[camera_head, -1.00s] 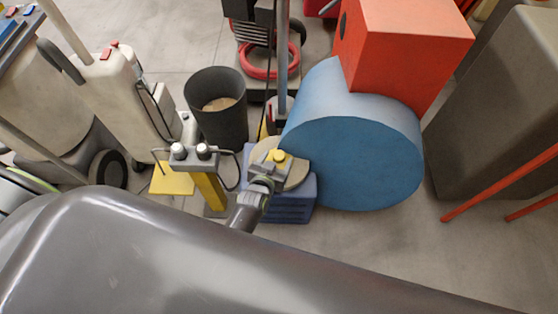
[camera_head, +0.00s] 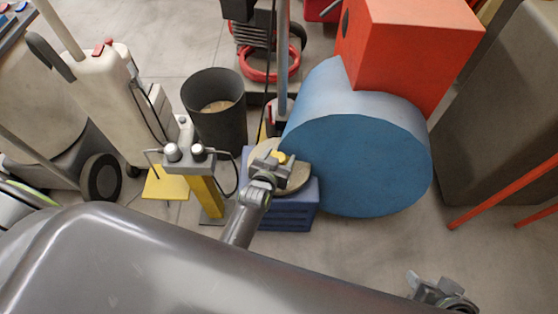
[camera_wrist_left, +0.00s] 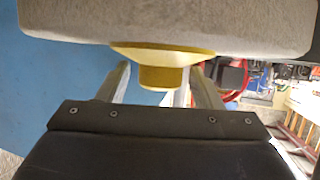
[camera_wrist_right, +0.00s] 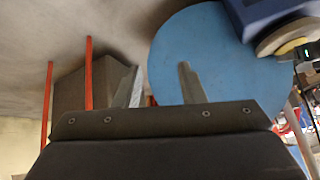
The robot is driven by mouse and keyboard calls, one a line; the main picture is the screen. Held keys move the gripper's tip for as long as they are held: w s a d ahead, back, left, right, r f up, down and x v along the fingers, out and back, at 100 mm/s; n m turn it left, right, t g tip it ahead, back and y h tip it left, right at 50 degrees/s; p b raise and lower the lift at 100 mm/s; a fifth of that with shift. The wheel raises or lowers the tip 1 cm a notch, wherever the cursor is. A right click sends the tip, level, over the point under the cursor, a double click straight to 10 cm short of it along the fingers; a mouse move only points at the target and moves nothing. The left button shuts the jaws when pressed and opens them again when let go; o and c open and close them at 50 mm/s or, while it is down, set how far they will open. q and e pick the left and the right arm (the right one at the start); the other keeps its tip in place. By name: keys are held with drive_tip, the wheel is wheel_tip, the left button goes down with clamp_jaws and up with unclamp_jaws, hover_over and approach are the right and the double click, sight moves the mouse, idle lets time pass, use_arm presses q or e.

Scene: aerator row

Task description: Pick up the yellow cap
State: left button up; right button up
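The yellow cap (camera_head: 279,157) sits on a round beige disc (camera_head: 298,178) on top of a blue box (camera_head: 290,212), beside the large blue drum. My left gripper (camera_head: 268,160) is at the cap and partly covers it in the head view. In the left wrist view, the cap (camera_wrist_left: 160,72) shows its wide flange against the disc (camera_wrist_left: 165,22). The open left fingers stand on either side of its narrower part, with a gap visible on the left. My right gripper (camera_head: 440,290) is open and empty, apart from the drum, at the lower right.
The blue drum (camera_head: 365,165) with an orange box (camera_head: 405,50) stands right of the cap. A yellow post (camera_head: 206,195) with two knobs and a dark bin (camera_head: 215,112) stand left. Orange bars (camera_head: 505,195) are at the right. Some floor between drum and bars is clear.

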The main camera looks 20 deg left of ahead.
sight(279, 157)
use_arm(q)
drive_tip(key=c, duration=1)
drive_tip(key=shift+o, duration=0.2)
use_arm(e)
drive_tip(key=shift+f, duration=0.1)
